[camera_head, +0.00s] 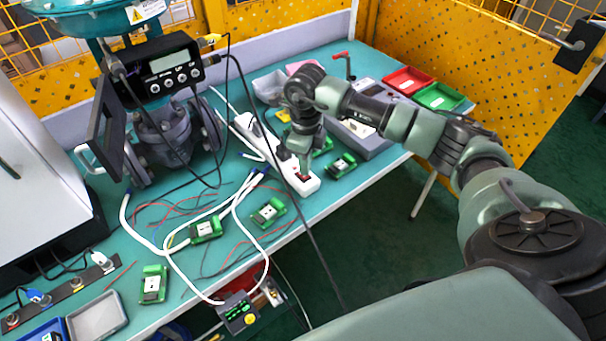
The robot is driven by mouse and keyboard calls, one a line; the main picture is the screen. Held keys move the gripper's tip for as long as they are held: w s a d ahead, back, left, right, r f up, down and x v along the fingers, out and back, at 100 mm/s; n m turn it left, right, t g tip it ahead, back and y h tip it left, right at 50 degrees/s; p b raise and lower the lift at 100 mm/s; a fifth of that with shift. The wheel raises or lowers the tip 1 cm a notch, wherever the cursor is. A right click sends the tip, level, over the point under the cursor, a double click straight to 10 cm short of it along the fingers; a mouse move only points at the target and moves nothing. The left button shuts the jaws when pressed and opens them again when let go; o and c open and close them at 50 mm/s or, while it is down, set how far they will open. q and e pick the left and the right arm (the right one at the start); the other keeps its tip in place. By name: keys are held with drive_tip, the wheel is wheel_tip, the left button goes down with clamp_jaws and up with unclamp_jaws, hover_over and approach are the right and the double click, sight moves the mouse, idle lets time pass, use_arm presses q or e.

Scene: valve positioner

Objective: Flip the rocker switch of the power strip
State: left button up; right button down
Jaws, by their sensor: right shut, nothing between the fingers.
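The white power strip (270,146) lies slantwise on the teal table, with plugs in its far part. Its dark red rocker switch (303,177) is at the near right end. My right gripper (304,172) points down from above at that end, shut and empty, with its tips at or just over the switch. I cannot tell whether the tips touch it, and they partly cover it. Which way the rocker is tilted is too small to tell. My left gripper is not in view.
Green circuit modules (268,212) and loose wires lie around the strip. A black cable hangs across the table near the strip. A valve with a positioner (160,68) stands at the left. A grey device (372,138) and red and green trays (440,96) are at the right.

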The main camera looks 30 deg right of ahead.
drive_tip(key=shift+f+b, duration=0.6)
drive_tip(key=shift+f, duration=0.25)
idle(0.3)
drive_tip(key=shift+r+p, duration=2.25)
drive_tip(key=shift+r, duration=1.3)
